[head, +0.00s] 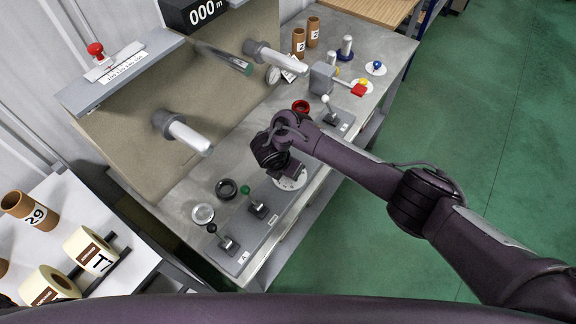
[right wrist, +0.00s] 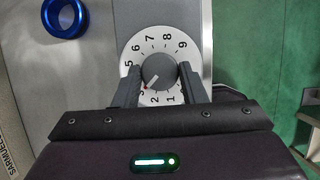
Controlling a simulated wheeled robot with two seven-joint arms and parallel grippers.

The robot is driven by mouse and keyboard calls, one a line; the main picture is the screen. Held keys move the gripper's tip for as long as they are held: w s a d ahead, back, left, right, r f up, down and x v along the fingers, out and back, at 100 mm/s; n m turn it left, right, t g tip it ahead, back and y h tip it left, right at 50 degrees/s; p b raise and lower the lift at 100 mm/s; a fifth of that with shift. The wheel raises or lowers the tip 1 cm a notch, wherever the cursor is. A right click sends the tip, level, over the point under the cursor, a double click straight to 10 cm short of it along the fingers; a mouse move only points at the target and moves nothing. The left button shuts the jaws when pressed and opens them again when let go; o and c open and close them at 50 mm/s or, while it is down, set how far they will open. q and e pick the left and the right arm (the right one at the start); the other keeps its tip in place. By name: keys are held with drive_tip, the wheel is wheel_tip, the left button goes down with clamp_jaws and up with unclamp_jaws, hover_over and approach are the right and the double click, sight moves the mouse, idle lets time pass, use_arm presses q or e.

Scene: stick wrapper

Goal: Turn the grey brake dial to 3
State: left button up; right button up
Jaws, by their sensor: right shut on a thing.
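The brake dial is a round grey knob (right wrist: 158,69) on a white plate numbered around its edge (right wrist: 171,42). The 3 is partly covered by a finger. My right gripper (right wrist: 159,74) has a finger on each side of the knob and is shut on it. In the head view the white plate (head: 291,183) shows on the front panel under my right gripper (head: 287,171), which hides the knob. My left gripper is not in view.
The grey panel holds levers with a black (head: 212,228), a green (head: 245,190) and a white knob (head: 325,98). Black (head: 227,190) and red rings (head: 301,106) lie behind it. Two spindles (head: 188,136) stick out above the bench. Green floor is free on the right.

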idle(0.4)
drive_tip(key=o, duration=1)
drive_tip(key=p+v, duration=0.2)
drive_tip(key=v, duration=0.5)
drive_tip(key=shift+s+a+r, duration=0.15)
drive_tip(key=shift+s+r, duration=0.05)
drive_tip(key=shift+r, duration=0.15)
